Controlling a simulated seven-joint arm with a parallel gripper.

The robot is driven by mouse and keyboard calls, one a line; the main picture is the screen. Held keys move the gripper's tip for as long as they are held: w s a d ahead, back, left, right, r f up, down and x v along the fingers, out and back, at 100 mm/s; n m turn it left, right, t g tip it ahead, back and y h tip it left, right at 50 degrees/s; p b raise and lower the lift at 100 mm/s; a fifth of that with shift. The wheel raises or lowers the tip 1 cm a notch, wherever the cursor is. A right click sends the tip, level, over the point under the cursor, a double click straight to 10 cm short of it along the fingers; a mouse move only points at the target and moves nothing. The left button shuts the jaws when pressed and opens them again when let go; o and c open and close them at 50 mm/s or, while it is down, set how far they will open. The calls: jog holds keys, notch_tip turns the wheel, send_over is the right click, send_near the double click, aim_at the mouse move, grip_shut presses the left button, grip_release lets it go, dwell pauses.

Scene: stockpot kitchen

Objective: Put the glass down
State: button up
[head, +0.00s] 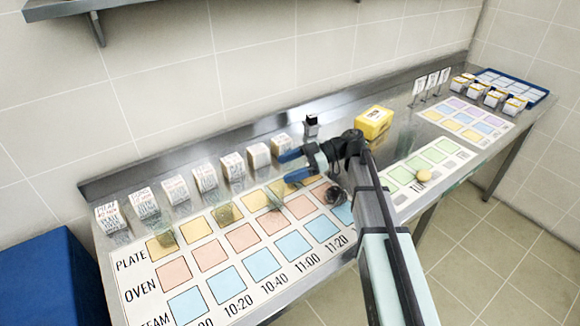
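My gripper (292,165) is over the back edge of the printed chart, near the right end of the row of white boxes. Its two blue fingers point left with a gap between them. I cannot make out whether a clear glass is between them. A faint, see-through glass-like shape (274,198) shows just below the fingers, over the yellow and pink squares. Similar faint clear shapes stand over the yellow squares further left. Their outlines are too weak to tell apart surely.
The steel counter (395,142) carries the large chart (138,282) with yellow, pink and blue squares. Several white labelled boxes (176,188) line its back.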

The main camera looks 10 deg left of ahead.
jog(key=shift+o, duration=0.5)
jog(key=shift+r, duration=0.1)
jog(key=shift+d+r, duration=0.1)
jog(key=v, duration=1.1)
jog(key=shift+w+d, duration=0.3)
